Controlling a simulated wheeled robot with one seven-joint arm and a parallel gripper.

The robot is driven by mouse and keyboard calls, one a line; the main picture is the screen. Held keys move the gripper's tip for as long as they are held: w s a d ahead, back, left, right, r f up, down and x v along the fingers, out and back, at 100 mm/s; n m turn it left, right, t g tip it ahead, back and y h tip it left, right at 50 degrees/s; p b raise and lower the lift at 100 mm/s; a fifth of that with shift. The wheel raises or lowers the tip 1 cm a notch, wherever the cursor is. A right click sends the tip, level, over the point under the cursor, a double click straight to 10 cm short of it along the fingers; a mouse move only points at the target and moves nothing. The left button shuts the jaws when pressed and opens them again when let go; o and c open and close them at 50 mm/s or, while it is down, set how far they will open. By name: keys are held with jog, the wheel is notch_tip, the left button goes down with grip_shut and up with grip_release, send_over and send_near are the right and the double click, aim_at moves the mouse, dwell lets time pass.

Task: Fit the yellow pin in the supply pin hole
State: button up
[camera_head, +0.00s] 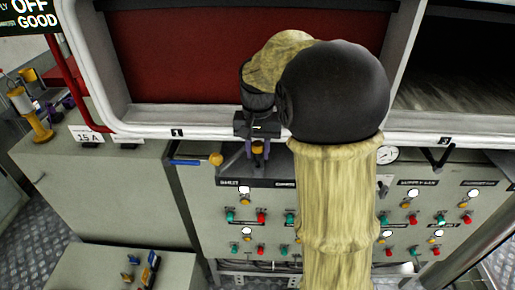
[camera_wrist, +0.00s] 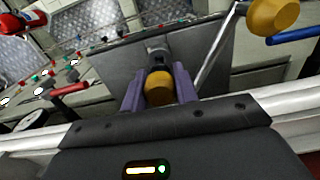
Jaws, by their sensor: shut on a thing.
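My gripper (camera_head: 258,158) points down in front of the control panel, below the white window ledge. In the wrist view its purple fingers (camera_wrist: 160,90) are shut on the yellow pin (camera_wrist: 158,88), whose rounded yellow end faces the camera. The pin also shows as a small yellow spot between the fingers in the head view (camera_head: 258,148). The pin's far end is hidden. I cannot make out the supply pin hole in either view.
The panel (camera_head: 270,215) carries several red and green buttons. Yellow-topped items (camera_head: 40,125) stand on the left cabinet, and small parts (camera_head: 140,270) lie on the lower bench.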

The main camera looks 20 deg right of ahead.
jog(key=shift+f+b, duration=0.7)
jog(key=shift+f, duration=0.55)
dwell(0.3)
jog(key=o, duration=1.1)
notch_tip(320, 180, up, 17)
jog(key=shift+r+b, duration=0.2)
jog(key=shift+b, duration=0.55)
